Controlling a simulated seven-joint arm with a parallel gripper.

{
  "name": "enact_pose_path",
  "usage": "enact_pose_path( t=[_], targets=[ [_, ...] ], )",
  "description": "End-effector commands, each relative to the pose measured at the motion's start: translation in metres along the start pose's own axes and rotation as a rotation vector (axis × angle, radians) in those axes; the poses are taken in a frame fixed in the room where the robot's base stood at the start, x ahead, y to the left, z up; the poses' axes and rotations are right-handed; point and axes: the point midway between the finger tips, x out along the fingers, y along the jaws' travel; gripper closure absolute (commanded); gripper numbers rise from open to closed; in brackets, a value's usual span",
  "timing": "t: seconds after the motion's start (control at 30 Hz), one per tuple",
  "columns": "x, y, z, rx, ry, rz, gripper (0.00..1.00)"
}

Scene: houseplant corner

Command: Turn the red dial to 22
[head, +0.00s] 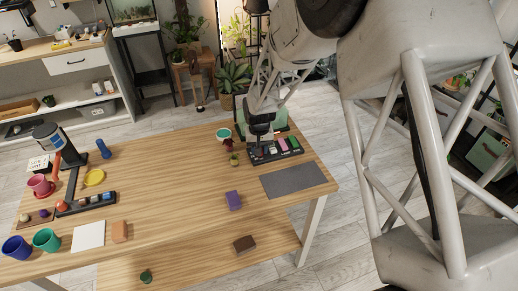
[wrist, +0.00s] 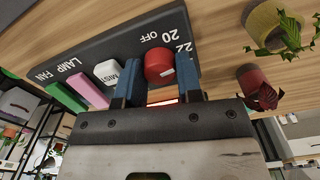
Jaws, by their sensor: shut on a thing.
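The red dial (wrist: 158,64) sits on a dark control panel (wrist: 105,48) and shows between the blue fingers of my gripper (wrist: 158,78) in the wrist view. My gripper is shut on it. The panel carries the markings 20, 22 and OFF near the dial, and LAMP, FAN and MIST by the other controls. I cannot tell which number the dial points to. In the head view, my gripper (head: 258,138) is over the left end of the panel (head: 263,160) and hides the dial.
A grey mat (head: 293,180) lies in front of the panel.

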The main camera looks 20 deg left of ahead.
Motion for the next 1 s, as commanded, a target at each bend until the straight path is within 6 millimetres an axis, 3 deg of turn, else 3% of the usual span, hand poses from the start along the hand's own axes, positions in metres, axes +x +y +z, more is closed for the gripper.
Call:
enact_pose_path(
  t=[0.5, 0.53, 0.67, 1.0],
  targets=[
    [-0.0003, 0.0001, 0.0004, 0.027, -0.001, 0.000, 0.90],
    [-0.0002, 0.0001, 0.0004, 0.027, -0.001, 0.000, 0.64],
    [-0.0002, 0.0001, 0.0003, 0.027, 0.000, 0.000, 0.44],
    [-0.0010, 0.0000, 0.0000, 0.026, 0.000, 0.000, 0.42]
  ],
)
